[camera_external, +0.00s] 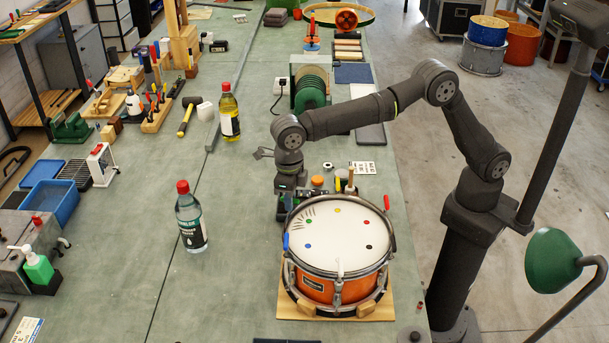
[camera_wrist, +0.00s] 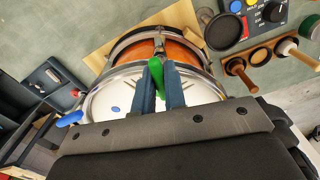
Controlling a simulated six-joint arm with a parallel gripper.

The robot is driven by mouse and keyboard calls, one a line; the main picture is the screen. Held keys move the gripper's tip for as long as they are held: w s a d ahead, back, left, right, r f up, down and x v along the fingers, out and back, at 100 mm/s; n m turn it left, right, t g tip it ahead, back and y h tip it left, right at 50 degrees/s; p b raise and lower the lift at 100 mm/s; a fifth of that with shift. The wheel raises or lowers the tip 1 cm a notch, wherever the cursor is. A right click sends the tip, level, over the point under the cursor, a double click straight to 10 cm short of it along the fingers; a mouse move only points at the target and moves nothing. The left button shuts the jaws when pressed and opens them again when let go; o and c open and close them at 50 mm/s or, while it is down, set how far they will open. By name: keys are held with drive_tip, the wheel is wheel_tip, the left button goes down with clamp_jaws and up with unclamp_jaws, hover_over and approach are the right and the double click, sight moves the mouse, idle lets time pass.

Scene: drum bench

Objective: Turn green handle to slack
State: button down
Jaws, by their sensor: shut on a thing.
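An orange snare drum (camera_external: 327,290) with a white head and coloured dots stands upright on a wooden board (camera_external: 377,310). It also shows in the wrist view, with its orange shell (camera_wrist: 152,48) beyond the rim. The green handle (camera_wrist: 157,70) sits at the drum's rim, between the two dark fingers of my gripper (camera_wrist: 160,72). The fingers are shut on it. In the external view my gripper (camera_external: 290,205) is at the far left side of the drum, and the green handle is hidden there. A blue handle (camera_external: 286,241) is at the left rim and a red handle (camera_external: 386,202) at the far right.
A clear bottle with a red cap (camera_external: 191,220) stands left of the drum. A yellow bottle (camera_external: 229,115) stands farther back. Small pots and wooden-handled tools (camera_wrist: 238,68) are close beside the drum. A control box with knobs (camera_wrist: 270,14) is near them. The bench left of the drum is mostly clear.

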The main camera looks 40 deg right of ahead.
drive_tip(key=shift+r+n, duration=0.1)
drive_tip(key=shift+n, duration=0.6)
drive_tip(key=c, duration=1.5)
unclamp_jaws()
wheel_tip(320, 180, up, 17)
drive_tip(key=shift+r, duration=0.2)
wheel_tip(320, 180, down, 18)
drive_tip(key=shift+r, duration=0.2)
